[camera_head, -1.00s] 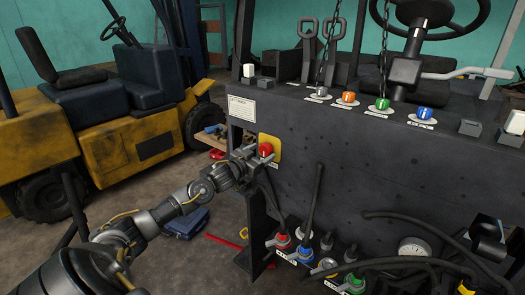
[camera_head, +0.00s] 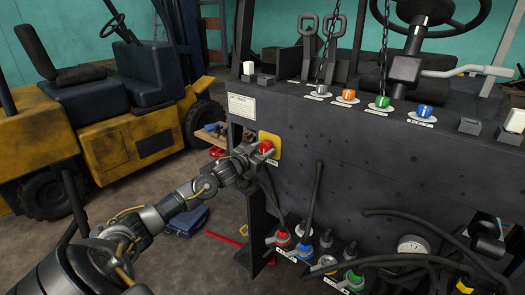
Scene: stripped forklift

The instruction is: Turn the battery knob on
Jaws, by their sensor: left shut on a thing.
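The battery knob (camera_head: 265,146) is red and sits on a yellow plate (camera_head: 275,140) at the left end of the dark forklift panel (camera_head: 345,150). My left gripper (camera_head: 257,152) reaches it from the left and is shut on the red knob. The fingers hide part of the knob, so its exact turn angle is hard to tell. My right gripper does not show.
Coloured knobs, orange (camera_head: 346,96), green (camera_head: 382,102) and blue (camera_head: 424,111), line the panel top. Hoses and a gauge (camera_head: 412,244) are at the lower right. A yellow forklift (camera_head: 125,140) stands behind at left.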

